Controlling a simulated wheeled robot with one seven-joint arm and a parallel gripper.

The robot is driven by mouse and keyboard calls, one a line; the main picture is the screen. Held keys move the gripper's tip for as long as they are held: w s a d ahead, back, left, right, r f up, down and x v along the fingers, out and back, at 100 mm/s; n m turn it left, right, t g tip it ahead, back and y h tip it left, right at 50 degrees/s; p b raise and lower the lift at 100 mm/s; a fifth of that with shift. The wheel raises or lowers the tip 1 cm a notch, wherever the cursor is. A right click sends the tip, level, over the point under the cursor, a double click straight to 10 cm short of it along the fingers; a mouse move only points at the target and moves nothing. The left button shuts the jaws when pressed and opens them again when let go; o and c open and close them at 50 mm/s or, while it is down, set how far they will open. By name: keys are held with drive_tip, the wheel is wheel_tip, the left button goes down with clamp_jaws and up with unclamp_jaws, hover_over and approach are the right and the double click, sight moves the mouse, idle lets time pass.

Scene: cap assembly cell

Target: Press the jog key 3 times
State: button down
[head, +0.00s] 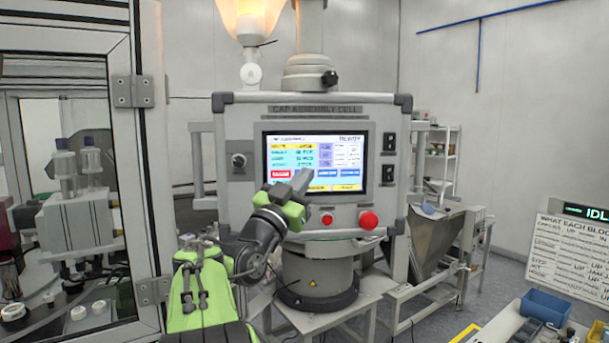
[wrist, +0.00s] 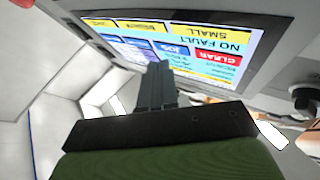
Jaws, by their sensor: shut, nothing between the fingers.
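The touch screen (head: 345,150) is lit on the grey cap assembly cell panel and reads READY at its top right. In the wrist view the screen (wrist: 205,38) shows upside down. The blue jog key (wrist: 177,50) shows there beside the red CLEAR key (wrist: 218,57). In the head view the red key (head: 280,174) is visible, but my gripper covers the spot just right of it. My gripper (head: 303,176) is shut and empty, its tips in front of the screen's lower part. In the wrist view the tips (wrist: 159,67) are close to the jog key; I cannot tell whether they touch.
A large red button (head: 368,220) and a smaller red button (head: 327,219) sit below the screen. A black knob (head: 239,160) is on the panel's left. A framed guard (head: 150,190) stands at left. A metal chute (head: 435,240) stands at right.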

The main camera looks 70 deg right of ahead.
drive_tip(key=shift+w+d, duration=0.15)
drive_tip(key=shift+d, duration=0.2)
drive_tip(key=shift+d, duration=0.25)
idle(0.5)
drive_tip(key=shift+a, duration=0.15)
drive_tip(key=shift+s+a+b, duration=0.2)
drive_tip(key=shift+a+b, duration=0.35)
drive_tip(key=shift+b, duration=0.2)
drive_tip(key=shift+s+a+b, duration=0.3)
drive_tip(key=shift+a+b, duration=0.3)
drive_tip(key=shift+a, duration=0.15)
drive_tip(key=shift+s+a+b, duration=0.3)
drive_tip(key=shift+a+b, duration=0.3)
drive_tip(key=shift+a, duration=0.2)
drive_tip(key=shift+s+a+b, duration=0.3)
drive_tip(key=shift+a+b, duration=0.3)
drive_tip(key=shift+a, duration=0.15)
idle(2.6)
